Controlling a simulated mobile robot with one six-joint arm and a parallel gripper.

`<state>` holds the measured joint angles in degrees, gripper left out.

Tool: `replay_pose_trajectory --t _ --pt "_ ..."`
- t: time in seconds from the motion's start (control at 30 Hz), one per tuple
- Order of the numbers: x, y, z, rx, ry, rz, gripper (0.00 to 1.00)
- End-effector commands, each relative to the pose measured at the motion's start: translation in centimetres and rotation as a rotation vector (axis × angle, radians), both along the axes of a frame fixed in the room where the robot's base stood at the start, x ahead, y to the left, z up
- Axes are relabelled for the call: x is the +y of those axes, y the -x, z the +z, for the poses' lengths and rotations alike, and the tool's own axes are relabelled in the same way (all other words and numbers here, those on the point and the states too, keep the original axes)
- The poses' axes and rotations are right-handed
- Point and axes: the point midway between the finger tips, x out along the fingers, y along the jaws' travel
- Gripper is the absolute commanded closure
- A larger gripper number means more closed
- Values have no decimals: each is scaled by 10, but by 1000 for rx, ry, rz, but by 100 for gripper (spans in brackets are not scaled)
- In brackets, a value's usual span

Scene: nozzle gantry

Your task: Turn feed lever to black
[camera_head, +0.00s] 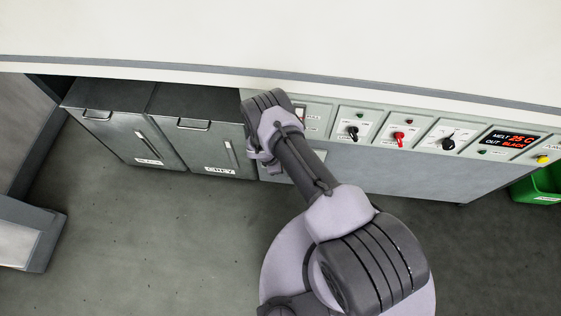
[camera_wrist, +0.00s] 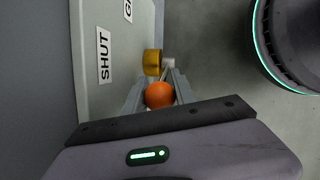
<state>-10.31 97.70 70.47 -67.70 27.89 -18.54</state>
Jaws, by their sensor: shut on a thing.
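The feed lever's orange ball knob (camera_wrist: 159,95) shows in the wrist view, with a short rod running to a brass hub (camera_wrist: 152,62). My gripper (camera_wrist: 157,88) is shut on the knob, one finger on each side. The pale plate (camera_wrist: 90,85) beside the hub carries a "SHUT" label (camera_wrist: 104,56) and part of another label (camera_wrist: 128,10) beginning with G. No black label shows in the wrist view. In the head view my arm hides the lever and my gripper.
Two grey bins (camera_head: 130,130) with handles stand at left under the white bench top (camera_head: 280,35). The control panel has a black knob (camera_head: 352,133), a red knob (camera_head: 398,138), a dial (camera_head: 447,143) and a display (camera_head: 509,142) reading "OUT BLACK". A green crate (camera_head: 540,186) is at right.

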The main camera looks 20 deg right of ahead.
Motion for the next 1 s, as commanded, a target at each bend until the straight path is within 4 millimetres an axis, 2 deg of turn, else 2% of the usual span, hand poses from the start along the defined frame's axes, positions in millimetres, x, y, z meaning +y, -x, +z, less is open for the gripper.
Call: replay_pose_trajectory --t 0.33,0.37,0.4,0.73,0.87,1.0 --pt "1 -2 2 2 6 1 100" --pt "1 -2 2 2 6 1 62" --pt "1 -2 2 2 6 1 60" --pt "2 -1 6 2 6 1 60" --pt "9 -1 27 1 5 3 60" --pt "21 1 60 0 5 4 60"
